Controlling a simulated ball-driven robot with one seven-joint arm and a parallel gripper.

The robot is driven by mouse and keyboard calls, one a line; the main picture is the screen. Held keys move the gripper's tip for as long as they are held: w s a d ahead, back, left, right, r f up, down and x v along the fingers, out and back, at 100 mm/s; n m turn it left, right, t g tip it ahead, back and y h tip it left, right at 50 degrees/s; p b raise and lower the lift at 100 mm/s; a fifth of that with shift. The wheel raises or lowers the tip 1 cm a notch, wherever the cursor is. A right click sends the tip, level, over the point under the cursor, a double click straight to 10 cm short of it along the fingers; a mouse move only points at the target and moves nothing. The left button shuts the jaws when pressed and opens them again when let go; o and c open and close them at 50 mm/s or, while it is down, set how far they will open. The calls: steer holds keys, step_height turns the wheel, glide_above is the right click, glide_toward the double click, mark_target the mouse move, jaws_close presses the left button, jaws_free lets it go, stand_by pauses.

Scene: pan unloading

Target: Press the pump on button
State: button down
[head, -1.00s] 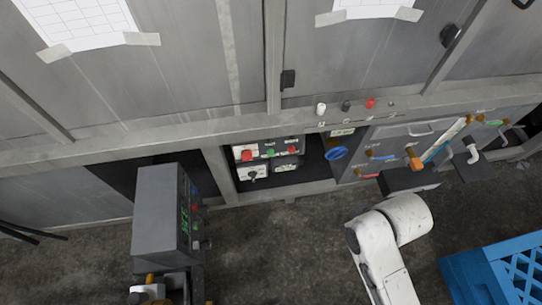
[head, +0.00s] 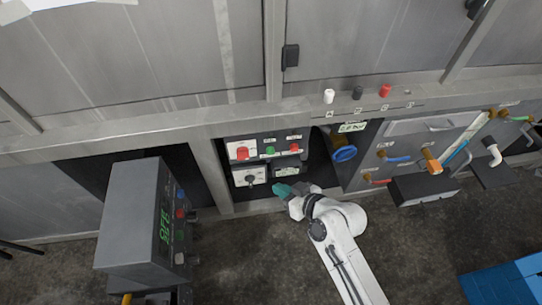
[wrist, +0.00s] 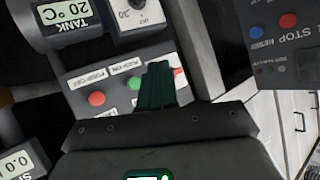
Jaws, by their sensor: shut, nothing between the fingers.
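The same green button (head: 270,151) shows in the head view, between two red buttons (head: 242,153). My gripper (head: 281,190) has teal fingers that are shut and empty. It is below the panel in the head view. In the wrist view the fingers (wrist: 160,84) are just right of the green button and hide the panel's right part.
A grey box with a green display (head: 135,225) stands at left. A blue round handle (head: 345,154) and several pipes and valves are to the right. A metal ledge (head: 230,122) runs above the panel. A blue crate (head: 505,282) is at lower right.

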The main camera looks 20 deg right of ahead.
mark_target(271, 151)
steer(key=w+d+b, duration=0.1)
steer(key=w+b, duration=0.2)
steer(key=w, duration=0.5)
steer(key=shift+w+d, duration=0.3)
steer(key=shift+d, duration=0.1)
steer(key=shift+w+b, duration=0.15)
steer(key=shift+b, duration=0.15)
stand_by(1.8)
steer(key=shift+w+d, duration=0.1)
steer(key=shift+w, duration=0.15)
steer(key=shift+w+d+b, duration=0.1)
steer(key=shift+w+b, duration=0.2)
steer(key=shift+w, duration=0.2)
stand_by(0.8)
steer(key=shift+s, duration=0.15)
steer(key=shift+s+a+p, duration=0.2)
steer(key=shift+s+p, duration=0.3)
steer(key=shift+s, duration=0.3)
